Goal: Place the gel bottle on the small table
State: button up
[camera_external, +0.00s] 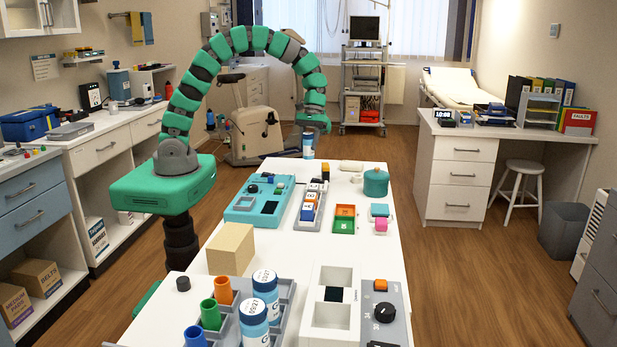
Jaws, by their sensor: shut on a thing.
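My green and grey arm arches over from the left, and my gripper (309,131) points down at the far end of the long white table (380,260). The fingers are small and partly hidden; whether the bottle touches the tabletop is hard to tell. Two larger blue bottles with white lids, one behind (265,291) and one in front (254,322), stand in a grey rack at the near end. Which surface is the small table is not clear.
The table carries a teal device (258,199), a tan block (231,249), a green and orange tray (344,218), a teal pot (376,182) and a grey control panel (385,310). A white stool (525,167) stands by the right desk. The wooden floor right of the table is clear.

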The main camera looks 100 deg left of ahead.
jog(key=shift+s+a+r+n, duration=0.15)
jog(key=shift+s+a+n, duration=0.1)
jog(key=shift+s+n, duration=0.65)
notch_tip(320, 180, down, 10)
jog(key=shift+w, duration=0.1)
jog(key=o, duration=1)
jog(key=shift+o, duration=0.2)
jog(key=s+v, duration=0.1)
jog(key=v, duration=1.1)
jog(key=shift+w+a, duration=0.2)
jog(key=shift+w, duration=0.1)
